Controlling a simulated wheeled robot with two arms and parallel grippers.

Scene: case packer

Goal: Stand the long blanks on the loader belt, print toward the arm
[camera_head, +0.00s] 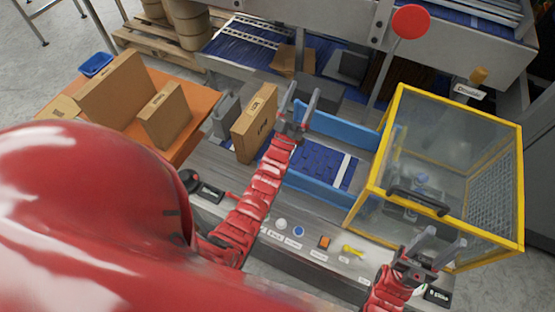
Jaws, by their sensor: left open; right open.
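Cardboard blanks of differing size stand on the orange table at the left: a large one (112,88) at the back and a smaller one (165,116) in front. Another cardboard blank (254,123) stands upright on the machine, at the left end of the blue loader belt (318,158), with dark print on its narrow edge and right face. My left gripper (301,103) is open just right of this blank, above the belt's left end, with nothing between its fingers. My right gripper (431,246) is open and empty in front of the yellow-framed guard.
A yellow-framed clear guard (455,175) closes off the right side. Blue side rails (338,125) border the belt. A red round button (411,22) rises at the back. A control panel with knobs (299,230) runs along the front. A blue bin (95,64) sits on the orange table.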

